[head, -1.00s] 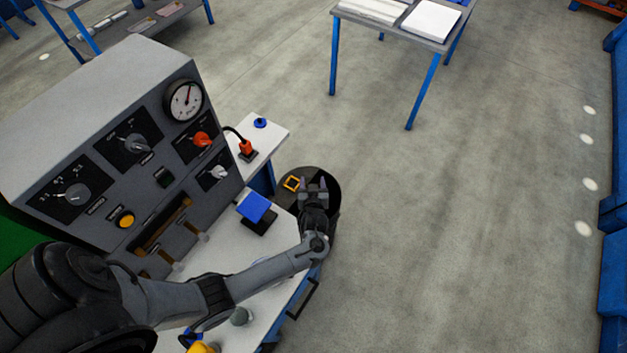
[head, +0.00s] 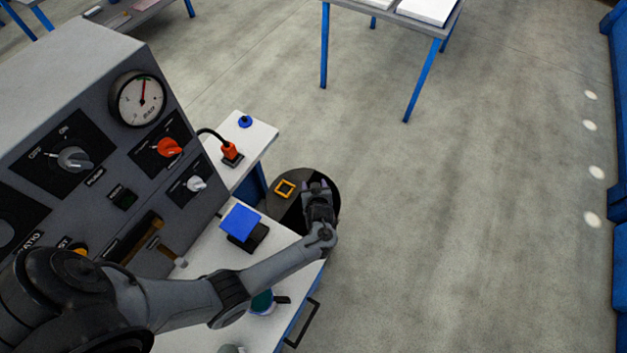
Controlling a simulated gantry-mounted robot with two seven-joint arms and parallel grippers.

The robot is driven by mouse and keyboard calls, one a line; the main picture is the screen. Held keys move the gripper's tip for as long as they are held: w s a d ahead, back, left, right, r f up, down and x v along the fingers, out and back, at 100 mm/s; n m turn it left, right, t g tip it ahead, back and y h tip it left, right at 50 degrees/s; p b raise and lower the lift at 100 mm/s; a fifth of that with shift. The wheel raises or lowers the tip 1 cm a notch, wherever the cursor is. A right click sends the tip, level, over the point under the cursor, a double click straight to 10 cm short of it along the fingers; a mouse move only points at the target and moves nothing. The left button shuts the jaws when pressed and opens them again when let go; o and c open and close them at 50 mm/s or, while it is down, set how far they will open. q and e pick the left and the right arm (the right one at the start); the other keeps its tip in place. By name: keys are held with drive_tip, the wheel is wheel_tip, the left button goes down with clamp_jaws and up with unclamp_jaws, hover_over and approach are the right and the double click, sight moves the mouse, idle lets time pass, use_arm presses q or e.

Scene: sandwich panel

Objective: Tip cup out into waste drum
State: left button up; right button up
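My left gripper (head: 316,185) is over the drum, to the right of the yellow outline. Its two fingertips look apart, and I see nothing between them. A cup-like vessel with teal inside (head: 262,302) and a dark handle stands on the white bench, beside my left forearm, which partly hides it. My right gripper is not in view.
A grey control panel (head: 115,130) with dials and knobs stands at the left. A blue square plate on a black block (head: 240,222) sits on the bench (head: 203,254). A red plug (head: 231,151) is on the side table. The floor to the right is clear.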

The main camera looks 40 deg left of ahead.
use_arm(q)
drive_tip(key=f+g+h, duration=0.2)
drive_tip(key=h, duration=0.1)
drive_tip(key=shift+s+d+f, duration=0.2)
drive_tip(key=shift+d+f, duration=0.1)
drive_tip(key=shift+f, duration=0.1)
drive_tip(key=d+f+g+h+b, duration=0.1)
drive_tip(key=g+h+b, duration=0.1)
drive_tip(key=h, duration=0.1)
drive_tip(key=s+f+g+h+b, duration=0.1)
drive_tip(key=g+h+b, duration=0.2)
drive_tip(key=h, duration=0.1)
drive_tip(key=d+f+n+g+h+b, duration=0.1)
drive_tip(key=g+h+b, duration=0.1)
drive_tip(key=h, duration=0.2)
drive_tip(key=shift+s+d+f+g+b, duration=0.35)
drive_tip(key=shift+s+f+g, duration=0.05)
idle(1.8)
idle(0.8)
